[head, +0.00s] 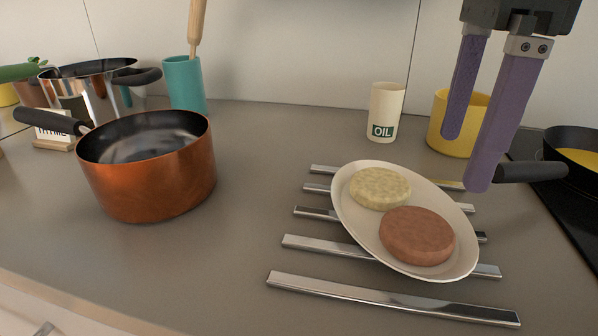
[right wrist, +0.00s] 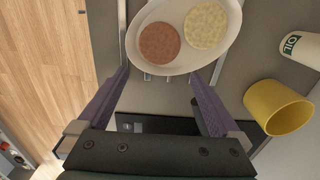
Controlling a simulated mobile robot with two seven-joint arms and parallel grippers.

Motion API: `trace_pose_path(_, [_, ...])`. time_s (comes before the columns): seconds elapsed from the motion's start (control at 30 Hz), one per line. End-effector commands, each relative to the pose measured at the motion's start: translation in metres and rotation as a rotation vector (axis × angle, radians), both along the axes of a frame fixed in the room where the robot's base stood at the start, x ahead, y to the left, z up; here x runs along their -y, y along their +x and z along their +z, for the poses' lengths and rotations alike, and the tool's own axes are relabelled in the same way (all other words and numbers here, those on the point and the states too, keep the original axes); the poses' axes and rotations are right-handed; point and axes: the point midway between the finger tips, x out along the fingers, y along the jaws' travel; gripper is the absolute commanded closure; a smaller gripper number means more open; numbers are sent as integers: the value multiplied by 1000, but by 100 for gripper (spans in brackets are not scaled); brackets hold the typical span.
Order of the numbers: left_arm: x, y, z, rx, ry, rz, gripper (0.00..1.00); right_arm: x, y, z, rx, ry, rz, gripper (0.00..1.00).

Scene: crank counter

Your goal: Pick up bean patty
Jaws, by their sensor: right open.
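Two round patties lie side by side on an oval cream plate (head: 345,205). One is reddish brown (head: 417,236), at the near right of the plate. The other is pale yellow-green and speckled (head: 380,188), at the far left. No label tells which is the bean patty. My right gripper (head: 465,163) is open and empty, above and behind the plate's right side, with purple fingers pointing down. In the right wrist view, the brown patty (right wrist: 159,43) and the pale patty (right wrist: 205,25) lie beyond the open fingertips. My left gripper is out of view.
The plate rests on several metal bars (head: 390,300). A yellow cup (head: 450,135) and an oil container (head: 384,112) stand behind it. A dark pan (head: 575,150) is at right. A copper pot (head: 150,175) is at left, with clear counter between.

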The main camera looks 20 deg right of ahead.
Motion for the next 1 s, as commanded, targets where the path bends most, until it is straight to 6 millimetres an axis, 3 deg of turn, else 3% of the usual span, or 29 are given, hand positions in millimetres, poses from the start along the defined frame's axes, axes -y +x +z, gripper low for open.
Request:
trace_pose_path(0.7, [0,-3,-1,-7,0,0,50,4,-1,-93,-5,-13,-4,0])
trace_pose_path(1.0, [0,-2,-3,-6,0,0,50,6,-2,-102,-8,-17,-6,2])
